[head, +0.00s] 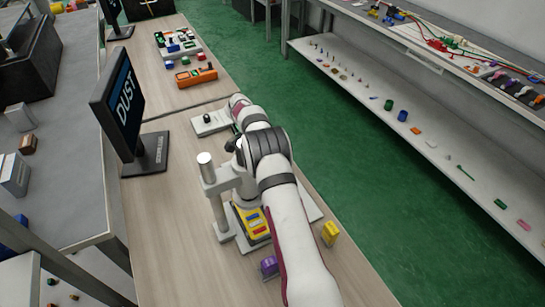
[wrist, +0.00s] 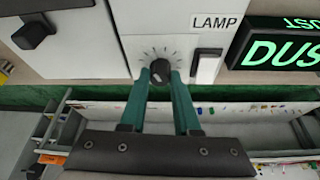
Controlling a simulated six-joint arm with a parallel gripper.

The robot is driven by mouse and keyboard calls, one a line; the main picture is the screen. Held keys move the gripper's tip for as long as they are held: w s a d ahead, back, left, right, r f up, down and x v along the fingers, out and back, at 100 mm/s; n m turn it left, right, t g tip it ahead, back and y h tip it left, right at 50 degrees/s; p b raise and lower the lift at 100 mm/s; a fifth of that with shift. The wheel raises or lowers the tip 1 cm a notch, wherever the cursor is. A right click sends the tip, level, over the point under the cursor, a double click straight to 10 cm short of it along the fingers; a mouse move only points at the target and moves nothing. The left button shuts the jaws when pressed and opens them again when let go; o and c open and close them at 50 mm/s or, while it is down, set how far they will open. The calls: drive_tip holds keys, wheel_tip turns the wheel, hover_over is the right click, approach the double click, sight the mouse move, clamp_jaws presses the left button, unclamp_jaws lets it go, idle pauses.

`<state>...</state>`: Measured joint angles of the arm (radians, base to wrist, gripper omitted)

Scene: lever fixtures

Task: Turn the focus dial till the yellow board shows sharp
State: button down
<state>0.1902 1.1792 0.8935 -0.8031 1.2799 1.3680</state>
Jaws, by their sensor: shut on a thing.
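In the wrist view, a small dark round dial (wrist: 160,70) sits on a white panel, with tick marks fanned around its upper side. My gripper (wrist: 160,80) has its green fingers shut on the dial, one on each side. I see no name on the dial. The head view shows my gripper (head: 236,129) at the far end of my arm, which hides the dial. The yellow board (head: 254,232), carrying blue and red parts, lies under the grey stand (head: 219,205), partly hidden by my arm. The monitor (head: 122,105) shows the word DUST in pale letters on blue.
Beside the dial are a white rocker switch (wrist: 207,67), a LAMP label (wrist: 214,22) and a black sign (wrist: 278,50) with green letters. A black knob (wrist: 34,34) sits on another white panel. Purple (head: 269,265) and yellow blocks (head: 330,232) stand near my arm.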

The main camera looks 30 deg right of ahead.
drive_tip(key=shift+m, duration=0.6)
drive_tip(key=shift+g, duration=0.3)
drive_tip(key=c, duration=0.6)
unclamp_jaws()
drive_tip(key=shift+c, duration=0.2)
drive_tip(key=shift+r, duration=0.1)
drive_tip(key=v, duration=1.5)
drive_tip(key=shift+r, duration=0.35)
